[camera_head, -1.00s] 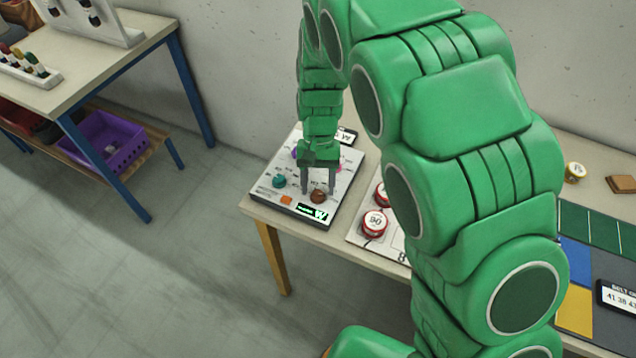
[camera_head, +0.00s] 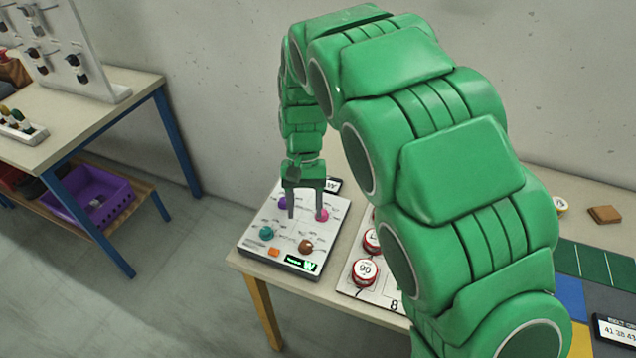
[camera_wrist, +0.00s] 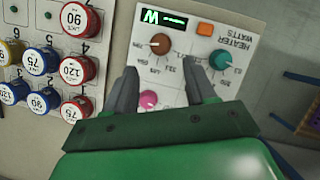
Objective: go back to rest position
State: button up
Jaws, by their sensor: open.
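My gripper (camera_head: 305,215) is open and empty above the heater control panel (camera_head: 246,243), a white box on the left end of the table. In the head view its fingers show in front of the panel's back part, near a purple knob (camera_head: 283,202) and a pink knob (camera_head: 321,215). A teal knob (camera_head: 266,233) and a brown knob (camera_head: 305,246) sit at the front. In the wrist view the open fingers (camera_wrist: 165,90) point at the panel, with the brown knob (camera_wrist: 160,44), teal knob (camera_wrist: 220,60) and pink knob (camera_wrist: 148,99) in sight. Nothing is between the fingers.
A numbered board with several labelled round pieces (camera_head: 365,271) lies right of the panel. A wall stands behind the table. At the left are another table (camera_head: 90,110), a purple crate (camera_head: 92,198) on its lower shelf, and open floor between the tables.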

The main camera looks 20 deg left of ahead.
jog(key=s+d+r+m+y, duration=0.1)
jog(key=d+r, duration=0.3)
jog(key=d, duration=0.3)
jog(key=s+d+r+m+t, duration=0.1)
jog(key=d+r, duration=0.3)
jog(key=d, duration=0.3)
jog(key=s+d+r+m+y, duration=0.1)
jog(key=d+r, duration=0.3)
jog(key=d, duration=0.4)
jog(key=s+d+r+m+t, duration=0.1)
jog(key=s+d, duration=1.4)
jog(key=s, duration=0.3)
jog(key=shift+s+d+m, duration=0.15)
jog(key=shift+d+m, duration=0.15)
jog(key=shift+d, duration=0.05)
